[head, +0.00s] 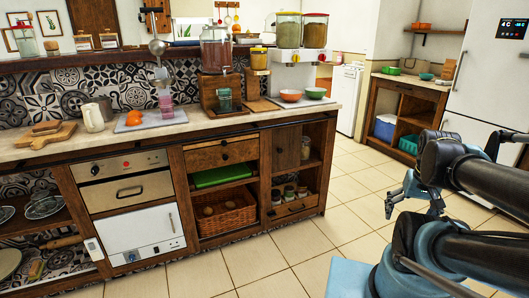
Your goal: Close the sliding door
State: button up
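A dark wooden panel (281,152), which looks like the sliding door, hangs below a dark rail at the right end of the counter's front. It covers the left part of its bay. To its right the bay is open, with a jar (305,148) inside. My gripper (414,208) is at the right of the head view, over the floor and well apart from the panel. Its fingers look spread, with nothing between them.
The counter (60,151) holds dispensers, bowls and a cutting board. Below it are drawers, a white oven (146,234) and a wicker basket (224,213). Tiled floor (335,222) lies clear between the counter and my arm. A fridge (488,85) stands at the right.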

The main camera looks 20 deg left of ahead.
aim_at(286, 141)
jog(key=z, duration=0.9)
jog(key=k, duration=0.4)
jog(key=u, duration=1.75)
